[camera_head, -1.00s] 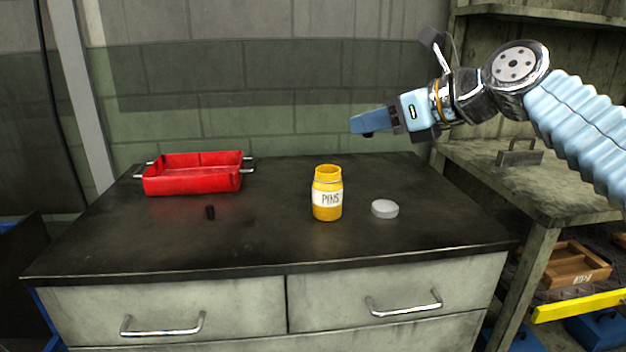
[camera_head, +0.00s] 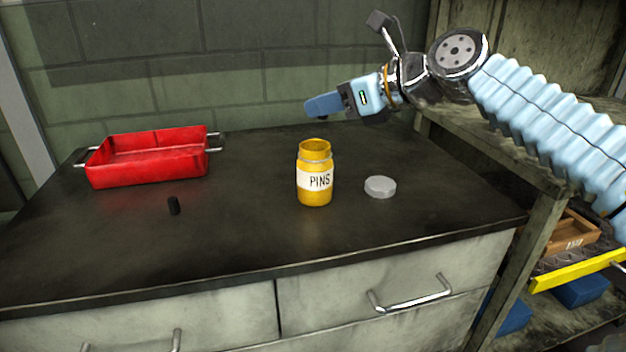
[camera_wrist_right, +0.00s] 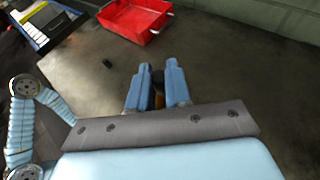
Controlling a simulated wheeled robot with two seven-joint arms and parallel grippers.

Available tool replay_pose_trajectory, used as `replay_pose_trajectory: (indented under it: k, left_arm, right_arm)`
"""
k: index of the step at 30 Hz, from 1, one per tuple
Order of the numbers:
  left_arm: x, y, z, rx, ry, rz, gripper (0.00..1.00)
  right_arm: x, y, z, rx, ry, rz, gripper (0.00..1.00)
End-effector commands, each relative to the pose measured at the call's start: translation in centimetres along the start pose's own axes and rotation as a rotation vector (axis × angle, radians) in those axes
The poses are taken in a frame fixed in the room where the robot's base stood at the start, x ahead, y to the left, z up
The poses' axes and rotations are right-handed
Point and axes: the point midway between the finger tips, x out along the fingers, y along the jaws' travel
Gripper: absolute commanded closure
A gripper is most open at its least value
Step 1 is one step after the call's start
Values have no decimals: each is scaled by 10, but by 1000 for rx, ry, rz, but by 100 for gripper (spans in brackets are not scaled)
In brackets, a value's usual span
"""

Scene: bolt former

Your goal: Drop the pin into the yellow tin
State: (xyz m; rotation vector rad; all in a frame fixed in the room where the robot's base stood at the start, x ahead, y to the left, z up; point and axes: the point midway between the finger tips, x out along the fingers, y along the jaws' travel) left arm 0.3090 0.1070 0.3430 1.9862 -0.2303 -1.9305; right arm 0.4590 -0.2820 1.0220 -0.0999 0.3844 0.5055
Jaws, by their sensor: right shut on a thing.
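The yellow tin (camera_head: 314,182), a jar labelled PINS, stands upright and open-topped on the dark bench. My right gripper (camera_head: 312,106) is above the tin and apart from it. In the right wrist view, the gripper (camera_wrist_right: 158,76) is shut on a small dark pin (camera_wrist_right: 158,77) between its blue fingers. A yellow-brown patch shows below the pin between the fingers; it may be the tin, partly hidden. My left gripper is not seen.
Another small black pin (camera_head: 174,206) stands on the bench (camera_head: 240,235); it also shows in the right wrist view (camera_wrist_right: 108,63). A red tray (camera_head: 150,172) sits at the back left. A grey round lid (camera_head: 380,187) lies right of the tin.

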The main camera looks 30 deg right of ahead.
Motion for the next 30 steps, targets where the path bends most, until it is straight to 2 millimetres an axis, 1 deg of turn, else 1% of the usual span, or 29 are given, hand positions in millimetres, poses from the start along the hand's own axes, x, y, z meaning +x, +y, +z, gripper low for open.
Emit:
replay_pose_trajectory:
  k: [1, 10, 11, 16, 25, 28, 30]
  left_arm:
    - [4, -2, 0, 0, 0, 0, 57]
    - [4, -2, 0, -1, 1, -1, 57]
    - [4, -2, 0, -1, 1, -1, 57]
    - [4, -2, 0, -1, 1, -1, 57]
    - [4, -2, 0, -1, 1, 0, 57]
    - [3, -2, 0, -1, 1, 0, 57]
    - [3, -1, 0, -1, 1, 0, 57]
  right_arm:
    - [2, 0, -4, 0, -1, 1, 100]
    - [1, 0, -4, 0, 0, 0, 100]
    - [1, 0, -4, 0, 0, 0, 79]
    - [1, 0, -4, 0, 0, 0, 53]
    - [0, 0, -4, 0, 0, -1, 52]
    - [-8, -1, -4, 1, -1, -2, 52]
    - [-20, -1, -4, 2, -2, -3, 52]
